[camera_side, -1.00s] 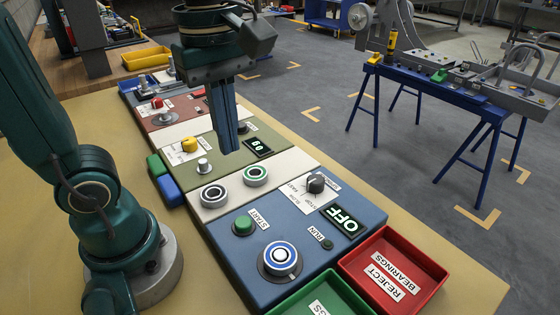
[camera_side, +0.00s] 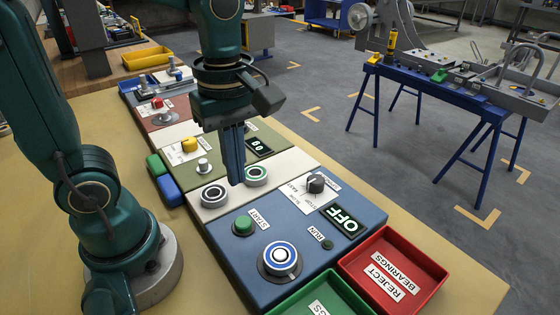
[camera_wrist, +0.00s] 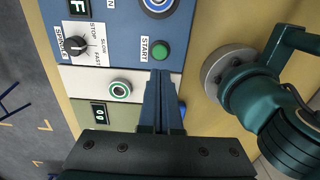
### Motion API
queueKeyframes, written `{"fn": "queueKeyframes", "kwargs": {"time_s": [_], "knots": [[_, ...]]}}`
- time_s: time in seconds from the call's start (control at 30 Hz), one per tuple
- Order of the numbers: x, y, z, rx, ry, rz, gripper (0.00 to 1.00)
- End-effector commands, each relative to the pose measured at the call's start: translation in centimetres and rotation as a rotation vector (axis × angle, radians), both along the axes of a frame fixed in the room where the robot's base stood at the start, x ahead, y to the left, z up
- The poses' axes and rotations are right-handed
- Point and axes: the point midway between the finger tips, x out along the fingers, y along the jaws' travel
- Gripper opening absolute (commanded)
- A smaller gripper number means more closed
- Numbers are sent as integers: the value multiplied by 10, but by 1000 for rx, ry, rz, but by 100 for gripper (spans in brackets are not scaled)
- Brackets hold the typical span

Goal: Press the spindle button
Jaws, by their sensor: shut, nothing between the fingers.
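The blue panel (camera_side: 228,257) carries a green button (camera_side: 243,225) beside a START label, a dark dial (camera_side: 316,183) with STOP, SLOW and FAST marks, and a display (camera_side: 344,218) reading OFF. In the wrist view the green button (camera_wrist: 160,52) lies just beyond my fingertips, and the dial (camera_wrist: 78,43) has a SPINDLE label. My gripper (camera_side: 236,183) is shut and empty, pointing down over the pale strip beside the blue panel. It appears above the surface, apart from the button. In the wrist view the gripper (camera_wrist: 161,73) covers part of the strip.
Two round ringed parts, one grey (camera_side: 213,194) and one green-ringed (camera_side: 256,175), sit on the pale strip (camera_side: 290,162) near my fingers. A blue-ringed round part (camera_side: 280,257) is on the blue panel. A red tray (camera_side: 405,257) and a green tray (camera_side: 322,303) stand at the front.

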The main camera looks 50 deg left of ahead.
Motion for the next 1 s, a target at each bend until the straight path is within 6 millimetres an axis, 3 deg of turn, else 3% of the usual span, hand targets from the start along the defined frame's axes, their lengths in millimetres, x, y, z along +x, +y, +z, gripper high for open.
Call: {"fn": "queueKeyframes", "kwargs": {"time_s": [0.2,0.5,1.0], "knots": [[-1,0,-41,0,8,0,0],[-1,0,-79,0,6,0,0],[0,0,-88,0,0,0,0]]}}
